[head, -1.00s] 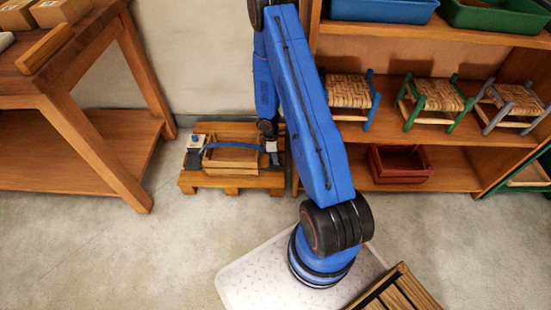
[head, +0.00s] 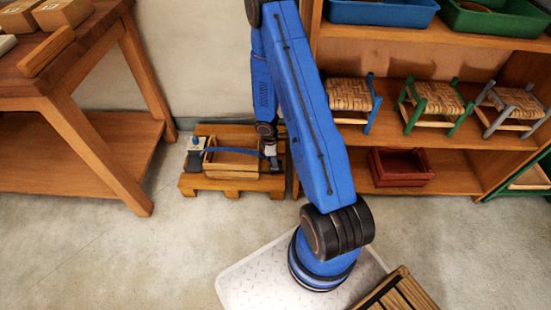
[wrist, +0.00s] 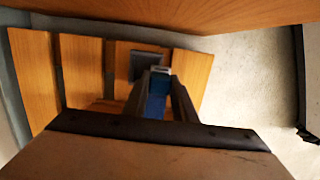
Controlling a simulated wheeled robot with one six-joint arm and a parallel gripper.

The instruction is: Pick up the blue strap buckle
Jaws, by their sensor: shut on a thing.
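The blue strap (head: 232,151) runs in a low arch over a small wooden crate (head: 231,169). Its right end reaches my gripper (head: 271,152). My gripper is shut on the blue strap buckle (wrist: 156,98), which shows between the fingers in the wrist view. In the head view the buckle is too small and covered to make out. The strap's left end is at a grey block with a blue knob (head: 195,142). A dark grey block (head: 276,162) sits right beside and below my fingertips.
The crate and blocks stand on a low wooden pallet (head: 232,186). A wooden workbench (head: 75,110) is to the left. A shelf unit (head: 450,170) with stools and a red crate (head: 400,165) is close on the right.

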